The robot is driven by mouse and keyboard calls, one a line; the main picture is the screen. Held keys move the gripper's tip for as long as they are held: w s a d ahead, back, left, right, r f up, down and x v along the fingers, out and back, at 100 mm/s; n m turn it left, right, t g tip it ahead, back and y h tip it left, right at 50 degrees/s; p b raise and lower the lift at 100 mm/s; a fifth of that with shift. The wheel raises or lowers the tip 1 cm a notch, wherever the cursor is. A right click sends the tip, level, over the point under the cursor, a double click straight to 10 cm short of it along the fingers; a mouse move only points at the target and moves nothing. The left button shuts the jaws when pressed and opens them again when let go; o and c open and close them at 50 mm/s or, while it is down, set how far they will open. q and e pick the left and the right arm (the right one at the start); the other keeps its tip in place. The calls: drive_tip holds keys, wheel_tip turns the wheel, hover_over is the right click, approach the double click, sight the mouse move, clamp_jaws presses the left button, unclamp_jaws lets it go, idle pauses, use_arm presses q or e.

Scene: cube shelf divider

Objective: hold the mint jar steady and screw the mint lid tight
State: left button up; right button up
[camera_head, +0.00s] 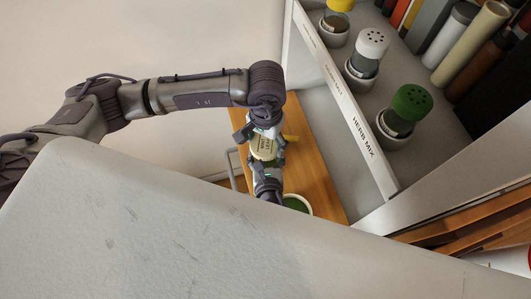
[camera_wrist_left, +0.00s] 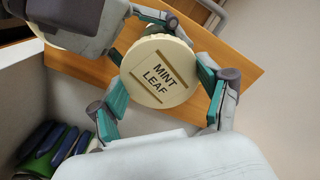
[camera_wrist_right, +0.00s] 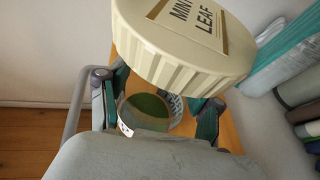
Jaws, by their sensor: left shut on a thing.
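The cream mint lid (camera_wrist_left: 160,72), labelled MINT LEAF, is between the teal fingers of my left gripper (camera_wrist_left: 165,93), shut on it. In the head view the lid (camera_head: 263,148) is above the wooden board, held by my left gripper. The mint jar (camera_wrist_right: 147,108) shows green contents and a pale rim in the right wrist view, below the lid and not under it squarely. In the head view the jar (camera_head: 297,205) is partly hidden by my own body. My right gripper (camera_wrist_right: 157,110) has fingers apart on either side of the jar in the picture; the lid hides part, so contact is unclear.
A wooden board (camera_head: 318,175) lies under the work. At right, a shelf (camera_head: 347,118) labelled HERB MIX holds jars with a green lid (camera_head: 411,102), a white lid (camera_head: 373,42) and a yellow lid (camera_head: 341,5).

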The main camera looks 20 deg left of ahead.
drive_tip(key=c, duration=0.6)
drive_tip(key=shift+c, duration=0.2)
drive_tip(key=shift+s+f, duration=0.1)
drive_tip(key=shift+f, duration=0.1)
drive_tip(key=o, duration=0.7)
drive_tip(key=c, duration=0.7)
drive_tip(key=shift+r, duration=0.1)
